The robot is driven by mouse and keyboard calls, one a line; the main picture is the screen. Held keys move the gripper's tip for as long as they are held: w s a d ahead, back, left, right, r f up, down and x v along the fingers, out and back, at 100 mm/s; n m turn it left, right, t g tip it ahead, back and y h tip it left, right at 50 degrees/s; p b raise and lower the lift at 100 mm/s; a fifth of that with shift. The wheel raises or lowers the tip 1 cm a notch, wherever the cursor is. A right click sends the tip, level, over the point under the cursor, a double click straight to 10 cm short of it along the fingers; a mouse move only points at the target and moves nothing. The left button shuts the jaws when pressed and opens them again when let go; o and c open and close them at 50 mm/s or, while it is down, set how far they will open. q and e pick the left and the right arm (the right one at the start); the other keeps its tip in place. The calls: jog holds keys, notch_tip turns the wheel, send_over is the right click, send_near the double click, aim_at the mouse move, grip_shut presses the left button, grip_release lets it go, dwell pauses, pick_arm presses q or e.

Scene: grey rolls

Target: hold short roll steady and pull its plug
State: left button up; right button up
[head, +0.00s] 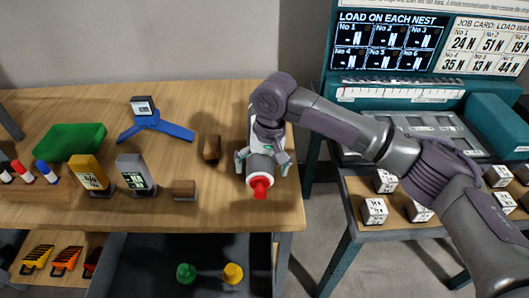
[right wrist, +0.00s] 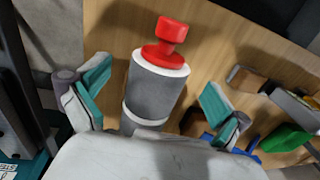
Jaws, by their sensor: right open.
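The short grey roll (head: 259,168) is at the right end of the wooden table, with its white-rimmed end towards the front edge. A red plug (head: 260,187) sticks out of that end. In the right wrist view, the roll (right wrist: 157,88) lies between the fingers and the red plug (right wrist: 167,40) is seated in its far end. My right gripper (head: 263,163) is over the roll, its fingers open on either side. In the right wrist view, the right gripper (right wrist: 156,76) shows gaps between both fingers and the roll. My left gripper is not in view.
A small brown block (head: 211,148) is left of the roll, and another (head: 184,190) is nearer the front. A blue stand (head: 155,127), green tray (head: 73,141) and yellow device (head: 89,173) are farther left. The teal-framed bench (head: 400,92) stands at right beyond a gap.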

jog(key=shift+a+f, duration=0.15)
jog(key=shift+f, duration=0.9)
jog(key=shift+a+f, duration=0.1)
jog(key=shift+f, duration=0.9)
jog(key=shift+c, duration=0.2)
jog(key=c, duration=1.4)
